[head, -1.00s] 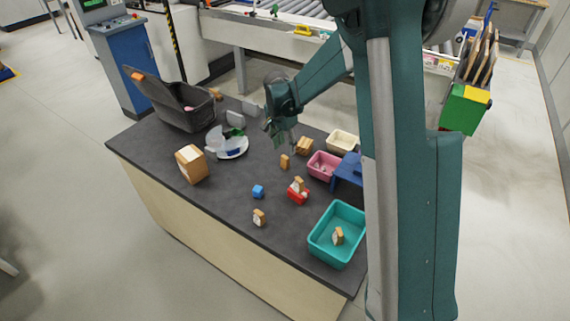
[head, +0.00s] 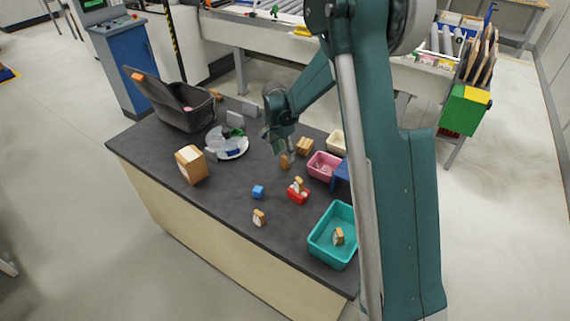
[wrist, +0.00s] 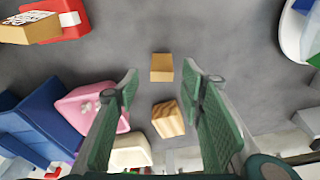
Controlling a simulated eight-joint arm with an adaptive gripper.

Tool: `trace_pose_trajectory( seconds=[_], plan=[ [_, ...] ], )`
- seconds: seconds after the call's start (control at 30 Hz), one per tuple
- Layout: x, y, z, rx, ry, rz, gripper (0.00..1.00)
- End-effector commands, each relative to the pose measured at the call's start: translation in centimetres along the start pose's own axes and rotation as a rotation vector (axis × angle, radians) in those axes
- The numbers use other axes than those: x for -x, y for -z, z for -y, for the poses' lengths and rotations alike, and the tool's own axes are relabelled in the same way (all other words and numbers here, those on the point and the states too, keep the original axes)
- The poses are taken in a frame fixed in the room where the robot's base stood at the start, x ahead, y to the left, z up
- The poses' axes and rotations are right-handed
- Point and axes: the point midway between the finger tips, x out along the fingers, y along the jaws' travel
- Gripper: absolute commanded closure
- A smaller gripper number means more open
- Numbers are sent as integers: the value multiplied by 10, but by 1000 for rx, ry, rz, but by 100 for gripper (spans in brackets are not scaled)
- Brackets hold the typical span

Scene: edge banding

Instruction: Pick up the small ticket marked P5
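Several small wooden tickets are on the dark table; I cannot read P5 on any of them. One small plain wooden block (head: 284,162) stands just below my gripper (head: 280,146). In the wrist view this block (wrist: 162,67) lies ahead, between the lines of the two fingertips. My gripper (wrist: 160,80) is open, its green pads apart with nothing held. A ticket with a printed white face (wrist: 28,28) sits on a red holder (wrist: 72,18); they also show in the head view as ticket (head: 298,184) and holder (head: 299,197). Another white-faced ticket (head: 259,217) stands nearer the front edge.
A striped wooden block (head: 305,146) stands close behind, also seen in the wrist view (wrist: 168,119). Pink bin (head: 320,172), cream bin (head: 337,140) and blue object (head: 342,177) are right. A teal bin (head: 318,248) holds a ticket. A blue cube (head: 258,191) lies left.

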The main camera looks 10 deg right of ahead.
Motion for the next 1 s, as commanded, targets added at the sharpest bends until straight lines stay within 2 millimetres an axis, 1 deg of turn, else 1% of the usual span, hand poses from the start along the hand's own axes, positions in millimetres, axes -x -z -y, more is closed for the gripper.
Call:
trace_pose_trajectory(
  seconds=[0.03,0.13,0.47,0.63,0.77,1.0],
  plan=[
    [-5,0,0,0,0,0,61],
    [-10,0,0,0,0,0,61],
    [-11,0,0,0,0,0,61],
    [-16,0,0,0,0,0,61],
    [-27,-1,2,0,0,0,61],
    [-52,-1,4,0,0,0,61]
  ],
)
